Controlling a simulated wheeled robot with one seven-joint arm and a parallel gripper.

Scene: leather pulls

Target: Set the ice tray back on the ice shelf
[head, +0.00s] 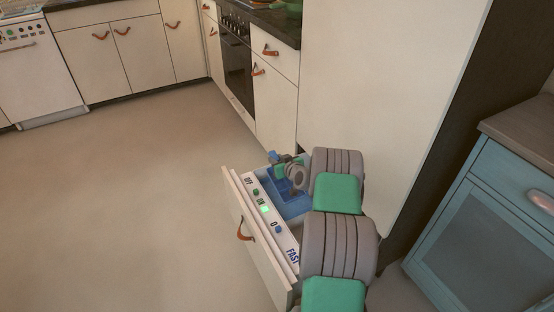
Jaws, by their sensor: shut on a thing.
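A pulled-out freezer drawer (268,236) stands open at the lower middle, with a pale front, a leather pull and a control strip along its top. Inside it is a blue ice tray (284,188), partly covered by my gripper. A paler blue surface (296,209) shows beside it; I cannot tell whether this is the ice shelf. My gripper (283,175) is over the drawer's far end, shut on the ice tray. Its fingertips are small and partly hidden. I cannot tell whether the tray touches what is below it.
A tall pale cabinet (385,90) rises behind the drawer. An oven (236,60) and drawers with leather pulls stand beyond it. A blue-grey cabinet (490,225) is at the right. The floor (130,200) left of the drawer is clear.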

